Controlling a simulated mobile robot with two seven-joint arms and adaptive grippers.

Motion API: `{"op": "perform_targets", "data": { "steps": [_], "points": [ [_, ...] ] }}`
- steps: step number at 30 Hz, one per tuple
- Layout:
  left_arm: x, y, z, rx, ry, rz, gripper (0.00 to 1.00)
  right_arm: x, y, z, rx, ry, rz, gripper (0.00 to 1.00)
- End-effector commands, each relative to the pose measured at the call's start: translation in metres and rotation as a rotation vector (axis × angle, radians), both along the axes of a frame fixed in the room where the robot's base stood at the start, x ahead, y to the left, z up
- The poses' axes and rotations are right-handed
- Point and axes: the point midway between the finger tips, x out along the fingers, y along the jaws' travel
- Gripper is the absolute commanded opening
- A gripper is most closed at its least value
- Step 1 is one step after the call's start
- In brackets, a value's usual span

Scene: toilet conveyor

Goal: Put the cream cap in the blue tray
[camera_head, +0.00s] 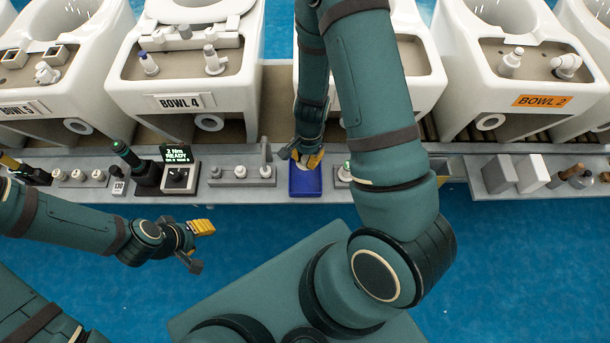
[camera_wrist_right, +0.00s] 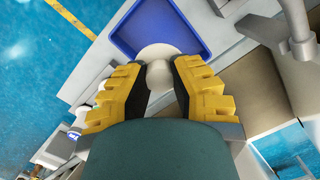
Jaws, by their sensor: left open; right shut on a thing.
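The blue tray (camera_head: 305,187) sits on the grey ledge in front of the bowls; it also shows at the top of the right wrist view (camera_wrist_right: 127,38). My right gripper (camera_head: 307,161) reaches down at the tray. In the right wrist view its yellow-padded fingers are shut on the cream cap (camera_wrist_right: 158,72), a pale disc with a knob. The cap overlaps the tray's near part in that view; I cannot tell if it touches the floor. In the head view the fingers mostly hide the cap. My left gripper (camera_head: 197,243) is open and empty, in front of the ledge.
On the ledge, a holder with white caps (camera_head: 240,172) and a post stands left of the tray, then a small display unit (camera_head: 178,165). White bowls, including BOWL 4 (camera_head: 187,101), line the back.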

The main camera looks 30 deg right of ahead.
Motion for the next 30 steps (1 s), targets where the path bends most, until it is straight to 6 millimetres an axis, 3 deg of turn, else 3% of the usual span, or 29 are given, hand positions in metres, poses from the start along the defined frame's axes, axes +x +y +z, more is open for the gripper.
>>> {"op": "perform_targets", "data": {
  "steps": [1, 4, 13, 18, 30],
  "points": [
    [0.001, 0.0, -0.008, 0.0, -0.002, 0.001, 0.47, -0.001, -0.001, -0.015, 0.0, 0.002, -0.002, 0.0],
    [0.002, 0.0, -0.015, 0.002, -0.005, 0.002, 0.47, 0.0, 0.0, -0.032, 0.0, 0.002, 0.0, 0.0],
    [0.004, 0.001, -0.023, 0.002, -0.01, 0.003, 0.47, 0.0, 0.0, -0.056, 0.0, 0.001, 0.002, 0.0],
    [0.006, 0.001, -0.032, 0.003, -0.014, 0.004, 0.47, -0.001, 0.0, -0.08, 0.001, 0.002, 0.002, 0.0],
    [0.007, 0.001, -0.034, 0.003, -0.016, 0.004, 0.47, 0.0, 0.0, -0.087, 0.0, 0.0, 0.003, 0.0]
  ]
}}
